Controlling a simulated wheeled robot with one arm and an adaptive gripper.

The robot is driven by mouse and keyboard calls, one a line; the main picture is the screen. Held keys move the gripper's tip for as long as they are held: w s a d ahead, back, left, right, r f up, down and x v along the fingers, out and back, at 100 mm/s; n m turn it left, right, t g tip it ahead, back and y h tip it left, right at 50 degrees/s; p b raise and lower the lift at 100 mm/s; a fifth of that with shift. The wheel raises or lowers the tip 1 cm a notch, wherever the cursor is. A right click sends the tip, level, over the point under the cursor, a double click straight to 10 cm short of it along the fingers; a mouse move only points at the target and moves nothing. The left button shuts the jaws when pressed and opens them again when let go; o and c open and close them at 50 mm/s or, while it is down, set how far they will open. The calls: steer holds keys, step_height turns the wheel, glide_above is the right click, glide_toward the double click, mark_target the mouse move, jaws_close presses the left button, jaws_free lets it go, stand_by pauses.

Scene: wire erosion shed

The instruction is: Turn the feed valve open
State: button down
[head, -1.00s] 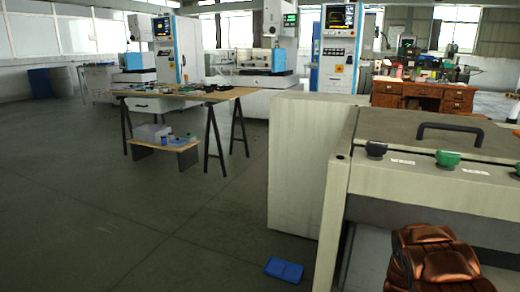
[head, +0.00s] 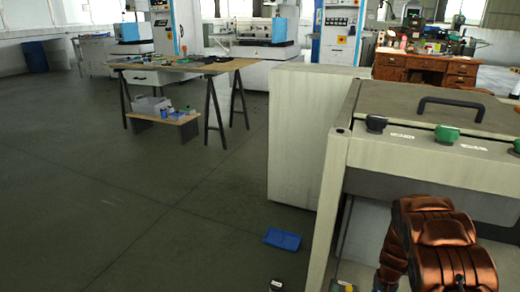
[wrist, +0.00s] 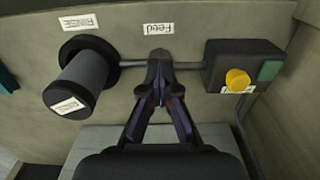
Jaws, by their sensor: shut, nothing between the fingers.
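In the wrist view, the label "Feed" (wrist: 158,28) is on a grey panel (wrist: 205,28), just beyond the fingertips of my gripper (wrist: 159,62). My gripper is shut and empty, its dark fingers meeting in a point over a thin horizontal pipe (wrist: 130,64). A valve handle under the "Feed" label is not clearly visible; the fingertips cover that spot. To the left, a dark cylinder (wrist: 82,82) with a "RINSE" tag sticks out of the panel. In the head view my copper arm reaches down at the lower right, and my gripper cannot be made out.
A dark box (wrist: 243,68) with a yellow button and a green part sits right of the fingers. The head view shows a bench (head: 338,155) with black (head: 376,123) and green (head: 448,133) knobs, and a blue tray (head: 282,239) on the floor. The left floor is open.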

steer(key=shift+d+p, duration=0.4)
steer(key=shift+p, duration=0.6)
stand_by(0.4)
steer(key=shift+s, duration=0.1)
